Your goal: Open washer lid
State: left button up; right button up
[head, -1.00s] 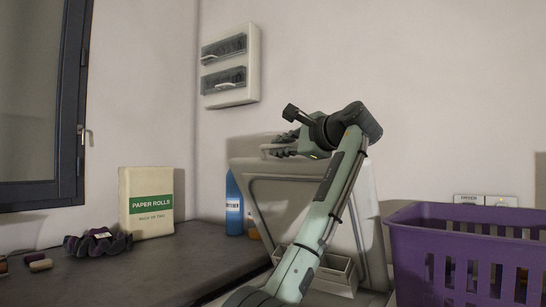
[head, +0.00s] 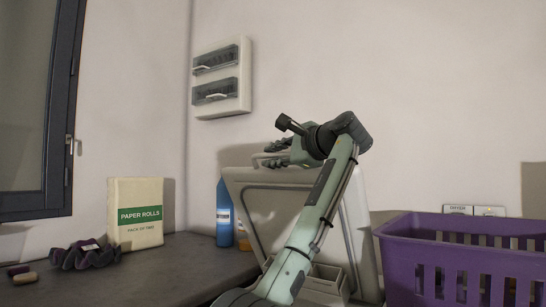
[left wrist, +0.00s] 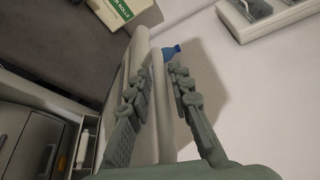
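The washer lid (head: 262,212) is a grey panel with a raised frame line. It stands raised, nearly upright and leaning back near the wall in the head view. Its pale rim (left wrist: 167,125) runs lengthwise between my fingers in the left wrist view. My left gripper (head: 268,154) is at the lid's top edge, with its fingers apart on either side of the rim (left wrist: 158,65). A gap shows between the fingers, and whether either one touches the lid is hard to tell. The washer opening is mostly hidden behind my left arm. My right gripper is out of view.
A purple basket (head: 455,262) stands close on the right. A blue bottle (head: 224,215), a paper rolls box (head: 135,190) and a dark scrunched item (head: 85,256) are on the dark counter (head: 180,265) at left. A breaker panel (head: 221,80) hangs on the wall above.

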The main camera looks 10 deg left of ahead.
pick_arm(q)
jog(key=v, duration=1.2)
jog(key=shift+d+r, duration=0.1)
